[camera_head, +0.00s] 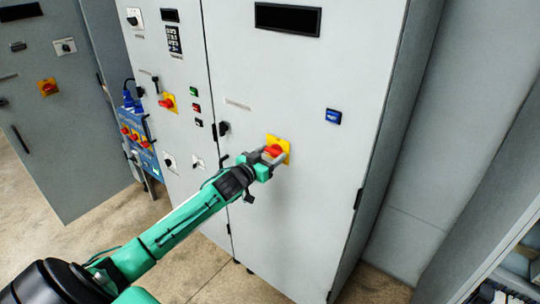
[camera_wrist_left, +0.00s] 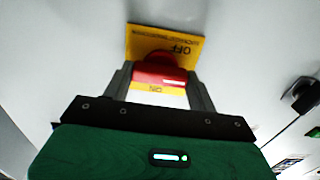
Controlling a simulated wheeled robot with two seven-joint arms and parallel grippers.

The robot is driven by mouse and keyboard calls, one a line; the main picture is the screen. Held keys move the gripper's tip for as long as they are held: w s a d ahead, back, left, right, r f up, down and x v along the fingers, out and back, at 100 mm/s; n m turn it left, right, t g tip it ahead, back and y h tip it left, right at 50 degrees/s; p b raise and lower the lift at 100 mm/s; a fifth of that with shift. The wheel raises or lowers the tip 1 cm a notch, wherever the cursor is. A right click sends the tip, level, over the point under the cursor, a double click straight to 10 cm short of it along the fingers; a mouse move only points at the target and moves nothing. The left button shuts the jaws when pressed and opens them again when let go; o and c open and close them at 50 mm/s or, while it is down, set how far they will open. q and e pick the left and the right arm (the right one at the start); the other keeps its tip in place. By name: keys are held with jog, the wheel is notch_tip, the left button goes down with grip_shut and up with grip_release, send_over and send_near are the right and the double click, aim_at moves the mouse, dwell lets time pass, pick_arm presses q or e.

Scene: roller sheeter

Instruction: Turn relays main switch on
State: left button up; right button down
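The relays cabinet (camera_head: 300,90) is a tall grey door with a red rotary switch (camera_head: 272,150) on a yellow plate (camera_head: 285,143). My left gripper (camera_head: 270,157) is at this red switch, with a finger on each side of the knob. In the left wrist view the red knob (camera_wrist_left: 160,75) sits between the two fingers (camera_wrist_left: 160,88). The fingers look close to or touching its sides; firm contact is hard to tell. The yellow plate (camera_wrist_left: 150,42) shows OFF on the far side and ON on the near side, upside down. My right gripper is not in view.
A black door handle (camera_head: 223,128) is left of the switch, and a blue label (camera_head: 333,116) is to its right. The neighbouring cabinet has another red switch on yellow (camera_head: 167,102) and small buttons. A blue panel (camera_head: 138,135) stands further left.

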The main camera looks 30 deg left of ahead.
pick_arm(q)
jog(key=shift+m, duration=0.4)
jog(key=m, duration=1.3)
jog(key=shift+d+m, duration=0.1)
jog(key=shift+m, duration=1.9)
jog(key=shift+f+m, duration=0.1)
jog(key=shift+m, duration=0.2)
jog(key=o, duration=1)
